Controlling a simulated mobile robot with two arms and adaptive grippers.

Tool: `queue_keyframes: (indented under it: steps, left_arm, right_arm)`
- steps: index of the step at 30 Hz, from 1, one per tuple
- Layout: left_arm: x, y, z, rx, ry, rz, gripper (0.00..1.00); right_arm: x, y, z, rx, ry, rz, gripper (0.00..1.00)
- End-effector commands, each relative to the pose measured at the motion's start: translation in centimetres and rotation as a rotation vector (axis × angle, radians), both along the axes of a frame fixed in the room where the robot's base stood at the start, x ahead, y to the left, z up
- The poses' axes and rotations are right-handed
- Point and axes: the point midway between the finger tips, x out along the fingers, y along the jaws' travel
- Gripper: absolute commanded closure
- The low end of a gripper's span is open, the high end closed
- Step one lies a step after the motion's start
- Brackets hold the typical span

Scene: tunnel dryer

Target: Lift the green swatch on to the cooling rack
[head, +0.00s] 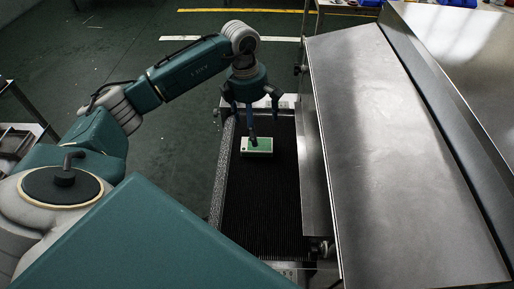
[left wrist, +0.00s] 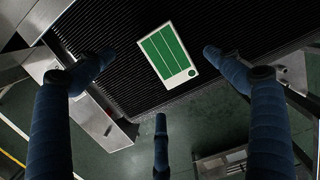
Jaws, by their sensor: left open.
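The green swatch (head: 257,146) is a flat green card with a pale border, lying on the dark ribbed belt. In the left wrist view the swatch (left wrist: 166,51) shows pale lines and a round dot at one corner. My left gripper (head: 253,115) hangs fingers down above the belt at the swatch. Its fingers (left wrist: 158,75) are spread in the left wrist view, with the swatch between and beyond the two side fingers, and nothing is held. I cannot tell for sure which thing is the cooling rack. My right gripper is out of view.
The dark belt (head: 262,215) runs between a metal side rail and a large sloping steel panel (head: 385,150) on the right. A metal frame (head: 22,136) stands at the left edge. Green floor (head: 60,50) is open behind my left arm.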

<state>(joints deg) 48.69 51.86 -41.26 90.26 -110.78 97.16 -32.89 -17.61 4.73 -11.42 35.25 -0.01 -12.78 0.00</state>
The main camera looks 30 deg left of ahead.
Motion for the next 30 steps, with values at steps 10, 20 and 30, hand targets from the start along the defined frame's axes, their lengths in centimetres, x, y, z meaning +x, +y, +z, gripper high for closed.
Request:
queue_keyframes:
  steps: [10,20,30]
  left_arm:
    - [-0.4,-0.3,-4.1,-0.001,0.003,0.000,0.09]
    - [-0.2,-0.5,-6.1,0.001,-0.001,0.000,0.09]
    - [-0.2,-0.5,-6.1,0.001,0.000,0.000,0.58]
  right_arm:
    - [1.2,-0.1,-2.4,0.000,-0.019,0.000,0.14]
    - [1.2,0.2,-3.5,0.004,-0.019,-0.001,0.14]
    - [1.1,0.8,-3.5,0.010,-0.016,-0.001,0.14]
